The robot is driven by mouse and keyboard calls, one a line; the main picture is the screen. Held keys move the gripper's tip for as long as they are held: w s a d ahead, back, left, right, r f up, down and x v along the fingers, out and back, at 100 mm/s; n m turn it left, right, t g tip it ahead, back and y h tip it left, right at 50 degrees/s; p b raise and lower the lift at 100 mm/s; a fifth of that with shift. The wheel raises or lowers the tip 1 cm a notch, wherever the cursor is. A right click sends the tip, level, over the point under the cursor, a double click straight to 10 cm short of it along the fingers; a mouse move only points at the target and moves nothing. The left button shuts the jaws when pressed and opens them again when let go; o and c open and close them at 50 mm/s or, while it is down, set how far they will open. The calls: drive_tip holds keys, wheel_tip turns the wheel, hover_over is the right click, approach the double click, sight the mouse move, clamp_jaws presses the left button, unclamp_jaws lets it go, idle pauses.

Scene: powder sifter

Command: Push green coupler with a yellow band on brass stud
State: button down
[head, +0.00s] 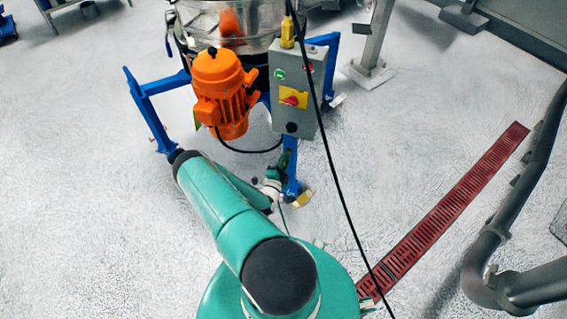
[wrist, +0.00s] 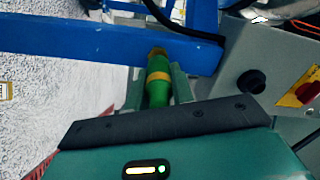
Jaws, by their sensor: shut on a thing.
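The green coupler with its yellow band (wrist: 158,76) is between the two fingers of my gripper (wrist: 158,88) in the wrist view. My gripper is shut on it. The brass stud (wrist: 157,52) shows just beyond the coupler's far end, against the blue frame beam (wrist: 110,38). The coupler lines up with the stud and appears to meet it; how far it is on the stud I cannot tell. In the head view my gripper (head: 274,183) is small, beside the blue leg below the grey control box; the stud is not clear there.
The grey control box (head: 281,116) with a red and yellow switch is close to the right of my gripper. An orange motor (head: 222,95) and the blue frame leg (head: 145,115) stand behind. A black cable crosses the head view. A red floor grate (head: 440,219) lies right; open floor is left.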

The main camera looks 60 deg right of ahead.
drive_tip(key=shift+w+d, duration=0.1)
drive_tip(key=shift+d, duration=0.7)
idle(1.0)
drive_tip(key=c, duration=1.1)
unclamp_jaws()
drive_tip(key=shift+a, duration=0.1)
drive_tip(key=a, duration=0.4)
drive_tip(key=s+a, duration=0.1)
drive_tip(key=a, duration=0.8)
drive_tip(key=shift+s+a+f, duration=0.15)
drive_tip(key=shift+a+f, duration=0.05)
drive_tip(key=shift+a, duration=0.05)
